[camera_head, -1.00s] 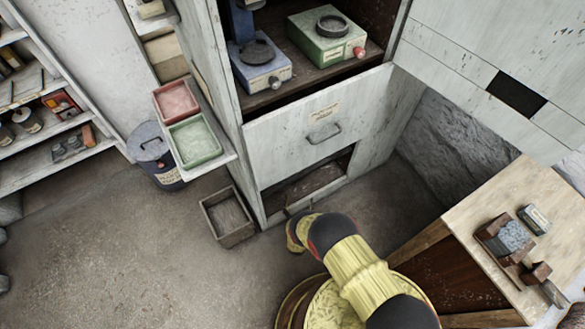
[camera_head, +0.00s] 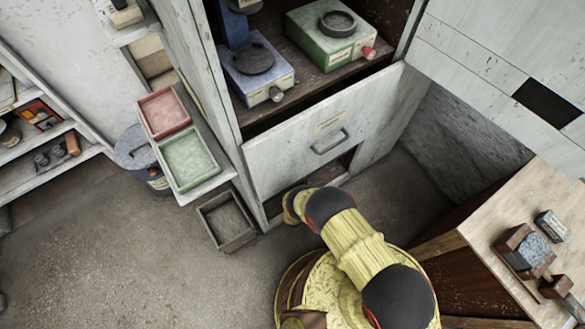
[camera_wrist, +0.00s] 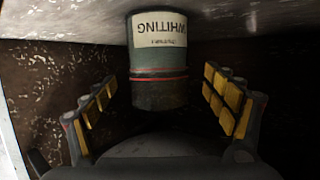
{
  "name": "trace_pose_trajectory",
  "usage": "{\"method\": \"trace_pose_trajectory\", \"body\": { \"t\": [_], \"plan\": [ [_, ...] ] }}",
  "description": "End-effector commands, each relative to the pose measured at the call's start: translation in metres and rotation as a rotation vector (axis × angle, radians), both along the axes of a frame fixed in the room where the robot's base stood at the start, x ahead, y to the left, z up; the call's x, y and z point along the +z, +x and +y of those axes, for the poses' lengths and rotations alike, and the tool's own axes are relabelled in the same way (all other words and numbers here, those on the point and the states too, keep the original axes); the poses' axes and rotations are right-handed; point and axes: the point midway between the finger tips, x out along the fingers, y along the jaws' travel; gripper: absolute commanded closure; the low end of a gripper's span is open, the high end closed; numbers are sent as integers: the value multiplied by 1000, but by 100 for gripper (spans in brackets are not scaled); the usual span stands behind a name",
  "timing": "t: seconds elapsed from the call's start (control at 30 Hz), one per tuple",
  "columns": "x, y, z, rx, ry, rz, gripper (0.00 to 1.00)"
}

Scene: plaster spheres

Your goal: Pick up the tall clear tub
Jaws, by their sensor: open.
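In the wrist view, a tall round tub (camera_wrist: 159,62) with a pale label reading "WHITING" appears upside down in the picture. It looks grey-green with a red band and a darker end; I cannot tell how clear its wall is. My gripper (camera_wrist: 160,103) is open, its yellow-padded fingers spread left and right, with the tub's near end centred between them. Gaps show on both sides, and I see no finger contact. In the head view, my arm reaches to the low opening of the cabinet (camera_head: 290,165), and the gripper and tub are hidden there.
A pale surface (camera_wrist: 75,20) and dark speckled panels surround the tub closely. An empty wooden box (camera_head: 228,222) stands on the floor left of the opening. Red (camera_head: 164,111) and green (camera_head: 188,158) trays sit on a side shelf. A wooden table (camera_head: 500,205) stands at right.

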Motion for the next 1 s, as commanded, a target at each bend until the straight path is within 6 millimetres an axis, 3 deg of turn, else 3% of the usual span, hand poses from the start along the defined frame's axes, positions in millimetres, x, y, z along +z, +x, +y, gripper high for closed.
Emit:
{"method": "trace_pose_trajectory", "body": {
  "t": [0.43, 0.67, 1.0],
  "plan": [
    [-20, 47, -2, -2, 0, 0, 15],
    [-18, 49, -2, 0, 0, 1, 15],
    [-18, 48, -2, 0, 0, 1, 34]
  ]
}}
